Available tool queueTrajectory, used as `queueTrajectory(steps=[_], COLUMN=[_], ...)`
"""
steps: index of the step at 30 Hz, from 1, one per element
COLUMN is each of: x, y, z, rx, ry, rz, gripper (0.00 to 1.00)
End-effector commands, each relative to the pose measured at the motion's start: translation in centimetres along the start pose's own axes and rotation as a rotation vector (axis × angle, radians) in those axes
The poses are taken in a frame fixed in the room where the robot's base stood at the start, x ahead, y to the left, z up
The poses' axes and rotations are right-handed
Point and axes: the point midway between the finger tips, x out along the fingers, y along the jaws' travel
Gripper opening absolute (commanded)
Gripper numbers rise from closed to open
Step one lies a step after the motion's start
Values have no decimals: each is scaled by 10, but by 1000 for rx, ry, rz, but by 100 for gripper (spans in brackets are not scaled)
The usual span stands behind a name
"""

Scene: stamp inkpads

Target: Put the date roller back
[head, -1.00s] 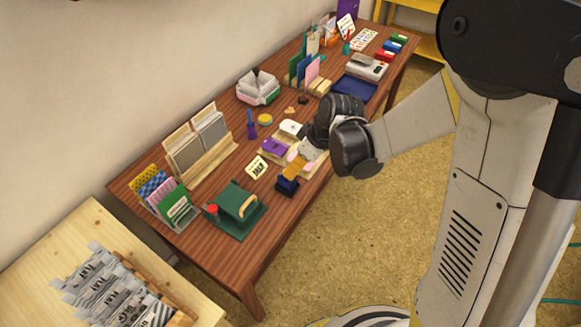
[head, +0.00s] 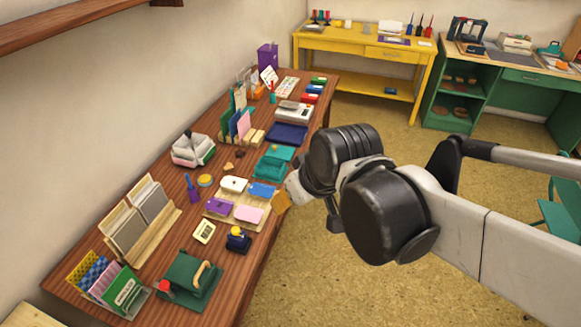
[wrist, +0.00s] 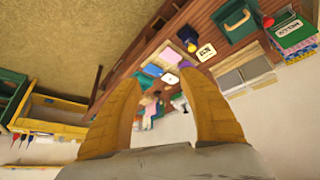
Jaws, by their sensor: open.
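A small dark blue piece with a yellow top (head: 237,239) stands on the wooden table (head: 235,290), just in front of the inkpad board. It may be the date roller; I cannot tell for sure. It also shows in the wrist view (wrist: 187,36). The light wooden board (head: 236,207) carries a white pad (head: 234,184), a blue pad (head: 263,190), a purple pad (head: 219,206) and a pink pad (head: 249,214). My gripper (wrist: 160,78) is open, its yellow fingers apart with nothing between them. In the head view, a fingertip shows beside the board's right edge.
A printed card (head: 204,232) lies left of the blue piece. A green press (head: 190,281) and a folder rack (head: 110,288) stand in front. A teal box (head: 273,162) and a navy tray (head: 287,134) lie behind the board. Open floor is at the right.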

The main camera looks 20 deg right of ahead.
Motion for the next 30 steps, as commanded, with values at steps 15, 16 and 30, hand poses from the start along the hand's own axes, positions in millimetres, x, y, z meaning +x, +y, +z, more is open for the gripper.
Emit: queueTrajectory(steps=[15, 16, 30], x=[-39, -39, -39], y=[17, 17, 16], z=[38, 38, 38], rx=[210, 210, 209], ry=[87, 87, 86], rz=[92, 92, 91], gripper=[49, 49, 49])
